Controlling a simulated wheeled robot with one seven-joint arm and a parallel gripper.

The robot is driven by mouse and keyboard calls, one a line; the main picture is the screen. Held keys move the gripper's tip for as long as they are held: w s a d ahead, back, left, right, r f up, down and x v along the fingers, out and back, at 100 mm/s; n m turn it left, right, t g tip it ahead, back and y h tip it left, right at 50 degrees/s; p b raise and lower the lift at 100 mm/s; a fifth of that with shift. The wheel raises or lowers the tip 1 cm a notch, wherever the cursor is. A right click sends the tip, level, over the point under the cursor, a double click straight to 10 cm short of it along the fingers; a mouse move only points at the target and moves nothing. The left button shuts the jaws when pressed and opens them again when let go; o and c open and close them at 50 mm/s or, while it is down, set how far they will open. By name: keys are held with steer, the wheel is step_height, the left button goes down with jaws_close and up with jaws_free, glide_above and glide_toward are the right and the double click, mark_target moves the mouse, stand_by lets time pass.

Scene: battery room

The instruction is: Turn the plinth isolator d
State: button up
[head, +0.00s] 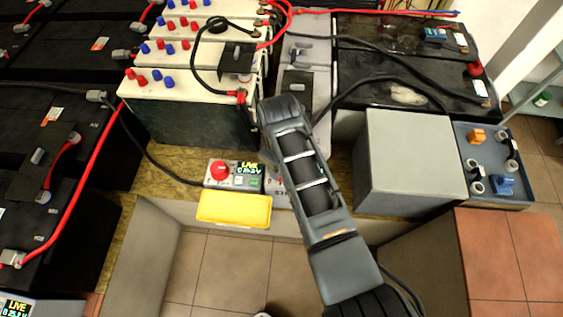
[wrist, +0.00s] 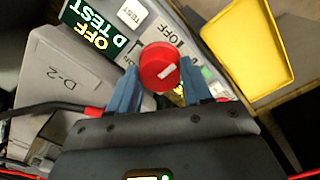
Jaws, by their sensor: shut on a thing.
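The isolator's red round knob (wrist: 158,60), with a small white label, sits between the two blue fingers of my gripper (wrist: 160,88) in the wrist view. The fingers are shut on it from both sides. The grey panel around it carries a lit display (wrist: 92,30) reading OFF and D TEST, plus a printed OFF mark. In the head view my arm hides the gripper and most of this panel (head: 278,187). A neighbouring panel there has another red knob (head: 219,171) and a display (head: 249,171) reading LIVE.
A yellow tray-like piece (head: 234,208) lies in front of the neighbouring panel; a yellow piece (wrist: 248,45) also shows in the wrist view. A grey box (head: 405,158) stands right of my arm. White-topped batteries (head: 192,85) and cables lie behind. Tiled floor (head: 225,265) is clear in front.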

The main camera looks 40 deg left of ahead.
steer(key=o, duration=1.1)
steer(key=shift+c, duration=0.2)
step_height(320, 180, up, 8)
steer(key=shift+f, duration=0.1)
steer(key=shift+s, duration=0.1)
